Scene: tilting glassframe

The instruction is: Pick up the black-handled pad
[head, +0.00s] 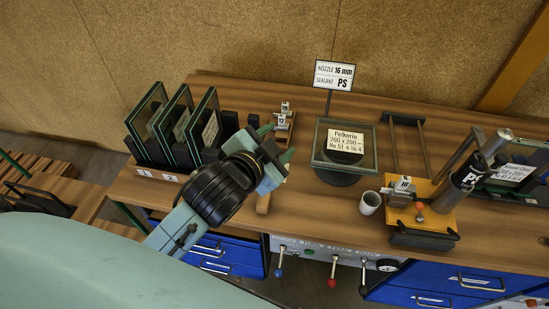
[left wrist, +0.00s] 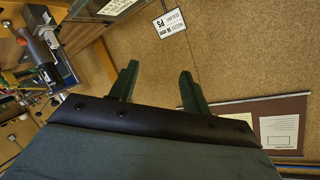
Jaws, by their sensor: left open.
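I cannot single out the black-handled pad with certainty. A long black piece (head: 424,236) lies along the front of the orange board (head: 440,212) at the right and may be it. My left gripper (head: 277,143) is over the middle-left of the bench, its fingers spread and nothing between them. In the left wrist view its two dark green fingers (left wrist: 158,78) stand apart, with only the wall behind them. The gripper and wrist hide part of the bench beneath. My right gripper is not in view.
Framed glass panes (head: 170,128) stand in a rack at the left. A square glass unit (head: 345,148) labelled Pelkorin rests on a round black stand. A white cup (head: 370,203) and a black PS cylinder (head: 468,176) are at the right. A sign (head: 334,75) stands behind.

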